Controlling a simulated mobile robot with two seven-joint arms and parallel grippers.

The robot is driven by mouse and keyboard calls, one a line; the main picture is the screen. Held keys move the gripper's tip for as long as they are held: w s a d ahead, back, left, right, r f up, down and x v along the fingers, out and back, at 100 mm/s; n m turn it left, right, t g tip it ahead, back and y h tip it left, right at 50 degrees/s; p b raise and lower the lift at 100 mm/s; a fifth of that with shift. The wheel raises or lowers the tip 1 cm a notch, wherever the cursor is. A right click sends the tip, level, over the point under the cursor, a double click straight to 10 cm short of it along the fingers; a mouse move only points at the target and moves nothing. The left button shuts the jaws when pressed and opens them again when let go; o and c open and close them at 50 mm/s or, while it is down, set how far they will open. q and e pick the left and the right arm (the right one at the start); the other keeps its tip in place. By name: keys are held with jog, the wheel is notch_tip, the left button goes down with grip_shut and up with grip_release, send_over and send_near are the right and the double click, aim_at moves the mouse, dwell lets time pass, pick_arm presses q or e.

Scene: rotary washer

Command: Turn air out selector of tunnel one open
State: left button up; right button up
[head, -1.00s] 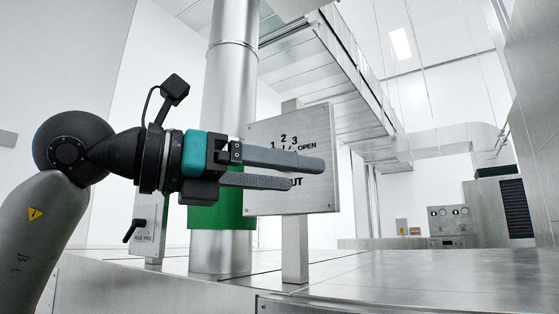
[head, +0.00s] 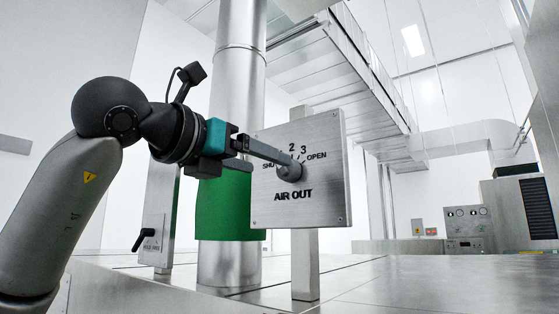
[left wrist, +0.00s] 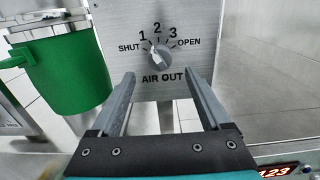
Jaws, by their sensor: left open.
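The AIR OUT panel (head: 320,200) is a square metal plate on a post, marked SHUT, 1, 2, 3 and OPEN. Its round grey selector knob (head: 290,172) sits at the middle; in the left wrist view the knob (left wrist: 161,57) has a pale pointer leaning up and left, around the 1 to 2 side. My left gripper (head: 272,161) is open in front of the panel. In the left wrist view its fingers (left wrist: 160,80) stand either side below the knob, with nothing between them. In the head view one fingertip overlaps the knob; contact cannot be told. My right gripper is not seen.
A silver pipe with a green lower sleeve (head: 224,205) stands behind the panel on the left. A smaller post with a black handle (head: 144,238) is further left. Metal deck (head: 400,280) is open to the right. A gauge box (head: 466,226) is at the back.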

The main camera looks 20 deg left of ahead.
aim_at(281, 169)
pick_arm(q)
jog(key=p+x, duration=0.1)
jog(key=x, duration=0.4)
jog(key=shift+w+d, duration=0.15)
jog(key=shift+w, duration=0.2)
jog(key=shift+c, duration=0.3)
grip_shut()
